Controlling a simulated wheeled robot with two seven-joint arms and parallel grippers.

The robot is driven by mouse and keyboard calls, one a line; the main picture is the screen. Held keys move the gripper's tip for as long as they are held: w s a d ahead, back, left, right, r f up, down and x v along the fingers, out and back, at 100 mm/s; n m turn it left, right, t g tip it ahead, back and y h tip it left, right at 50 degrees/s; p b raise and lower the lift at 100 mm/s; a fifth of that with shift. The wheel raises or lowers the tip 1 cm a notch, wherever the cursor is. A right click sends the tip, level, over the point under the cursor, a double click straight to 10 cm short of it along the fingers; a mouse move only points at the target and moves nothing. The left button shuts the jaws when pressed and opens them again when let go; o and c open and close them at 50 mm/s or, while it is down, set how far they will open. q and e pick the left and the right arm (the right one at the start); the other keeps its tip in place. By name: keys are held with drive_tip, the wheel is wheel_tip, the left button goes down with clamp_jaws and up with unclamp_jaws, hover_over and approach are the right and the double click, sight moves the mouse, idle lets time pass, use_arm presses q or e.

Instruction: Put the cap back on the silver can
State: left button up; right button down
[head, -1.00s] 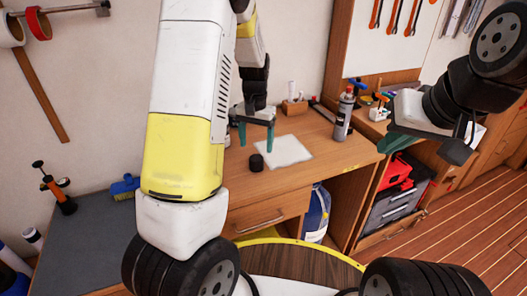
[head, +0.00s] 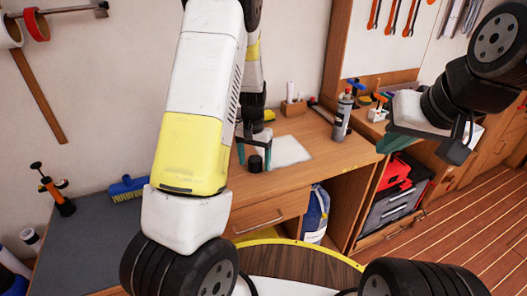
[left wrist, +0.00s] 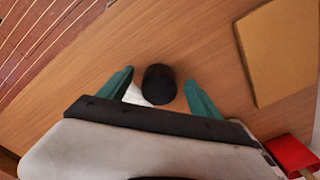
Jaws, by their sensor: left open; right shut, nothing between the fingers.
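The silver can (head: 343,112) stands upright towards the right of the wooden bench, beyond a white sheet. The black cap (head: 256,163) sits on the bench top at the left of the sheet. My left gripper (head: 254,150) is open and low over the bench at the cap. In the left wrist view, the cap (left wrist: 159,84) lies between the two teal fingers, with a gap on each side. My right gripper (head: 393,143) is shut and empty, held in the air at the right, far from the can and cap.
The white sheet (head: 290,151) lies flat beside the cap. A small wooden holder (head: 294,108) stands at the back of the bench. A blue brush (head: 128,188) and an orange-black tool (head: 55,188) are on the grey surface at left.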

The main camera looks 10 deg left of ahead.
sight(255, 161)
use_arm(q)
drive_tip(key=shift+f, duration=0.25)
drive_tip(key=c, duration=1.5)
drive_tip(key=shift+c, duration=0.2)
drive_tip(key=shift+r, duration=0.5)
drive_tip(key=r, duration=0.2)
drive_tip(key=shift+s+d+r, duration=0.15)
drive_tip(key=shift+s+r, duration=0.15)
drive_tip(key=shift+r, duration=0.1)
drive_tip(key=s+d, duration=0.3)
drive_tip(key=s, duration=0.4)
drive_tip(key=s+d+r, duration=0.1)
drive_tip(key=s+d, duration=0.1)
drive_tip(key=s, duration=0.5)
drive_tip(key=shift+d, duration=0.4)
